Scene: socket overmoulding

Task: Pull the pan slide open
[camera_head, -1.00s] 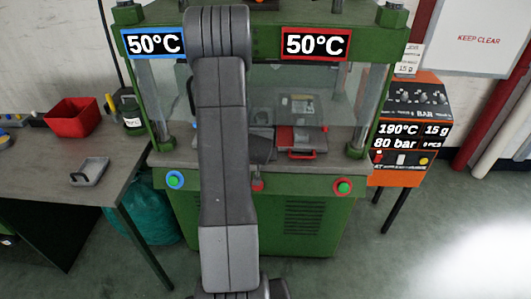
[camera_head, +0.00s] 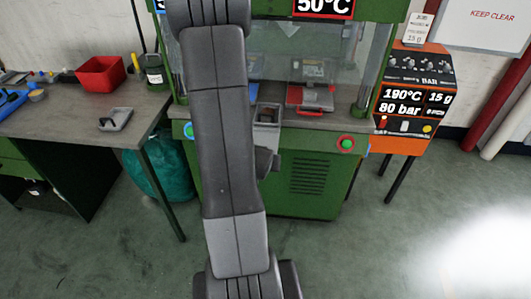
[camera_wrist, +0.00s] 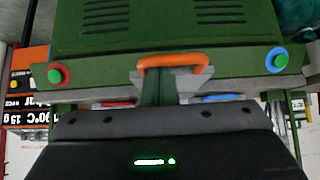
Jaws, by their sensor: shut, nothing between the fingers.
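The pan slide (camera_head: 266,139) is a grey tray in the middle of the green press. It juts out past the front edge of the press table, with a brownish recess towards its rear. In the wrist view its orange handle (camera_wrist: 172,61) lies across the picture just beyond my gripper. My gripper (camera_head: 268,161) shows only in part at the slide's front end; my forearm hides the rest. My gripper is shut with nothing between its fingers. I cannot tell whether the fingers touch the handle.
A red-handled mould (camera_head: 310,96) and a partly hidden blue one sit on the press table behind. A side bench (camera_head: 75,112) with a red bin (camera_head: 100,73) and grey tray (camera_head: 115,119) stands left. An orange control unit (camera_head: 412,95) stands right. Floor in front is clear.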

